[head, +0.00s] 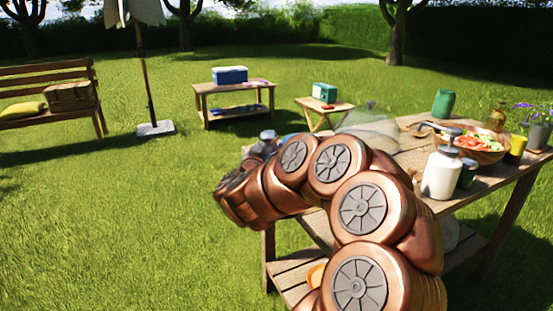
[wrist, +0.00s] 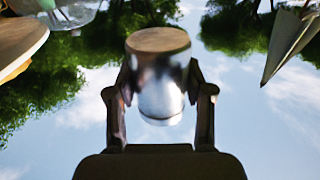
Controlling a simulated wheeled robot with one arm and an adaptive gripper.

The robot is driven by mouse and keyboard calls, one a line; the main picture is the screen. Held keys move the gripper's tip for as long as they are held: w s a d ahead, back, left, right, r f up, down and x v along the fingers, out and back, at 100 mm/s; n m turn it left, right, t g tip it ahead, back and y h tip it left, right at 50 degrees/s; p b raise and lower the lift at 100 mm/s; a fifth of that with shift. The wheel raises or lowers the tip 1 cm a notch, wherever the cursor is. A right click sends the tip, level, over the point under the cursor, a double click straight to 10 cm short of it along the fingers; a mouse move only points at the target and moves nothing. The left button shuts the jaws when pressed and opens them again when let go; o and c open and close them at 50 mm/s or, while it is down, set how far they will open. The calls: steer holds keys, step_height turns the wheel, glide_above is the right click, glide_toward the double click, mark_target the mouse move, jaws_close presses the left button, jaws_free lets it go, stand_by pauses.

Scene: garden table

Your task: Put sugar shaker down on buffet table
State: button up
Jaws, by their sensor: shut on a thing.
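The sugar shaker (wrist: 158,75) is a shiny metal cylinder with a brown round end face. In the wrist view my gripper (wrist: 160,88) is shut on it, one finger on each side. The wrist picture is upside down, with trees at the top and sky below. In the head view my arm hides the gripper; a grey metal top (head: 267,135) shows just behind the arm, likely the shaker's. The buffet table (head: 412,147) is wooden and stands at the right, partly hidden by my arm. In the wrist view a wooden edge (wrist: 22,40) is at upper left, apart from the shaker.
On the table are a white pump bottle (head: 441,174), a salad bowl (head: 490,156), a green container (head: 443,103), a yellow cup (head: 516,149) and a clear glass dome (head: 370,125). A small side table (head: 325,106) and a low table (head: 234,88) stand behind. Grass lies open at left.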

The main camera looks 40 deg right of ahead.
steer(key=w+d+f, duration=0.2)
steer(key=d, duration=0.1)
steer(key=w+d+f+b, duration=0.1)
steer(key=d, duration=0.1)
steer(key=shift+w+d+f, duration=0.1)
steer(key=shift+d, duration=0.1)
steer(key=shift+w+d+f+b, duration=0.25)
steer(key=shift+w+d+f, duration=0.15)
steer(key=shift+d+f, duration=0.2)
steer(key=shift+w+d+f+b, duration=0.25)
steer(key=shift+w+d+f, duration=0.1)
steer(key=shift+d+f, duration=0.25)
steer(key=shift+f, duration=0.1)
steer(key=o, duration=1.2)
steer(key=shift+o, duration=0.2)
steer(key=shift+r, duration=0.25)
steer(key=v, duration=1.2)
steer(key=shift+p, duration=0.45)
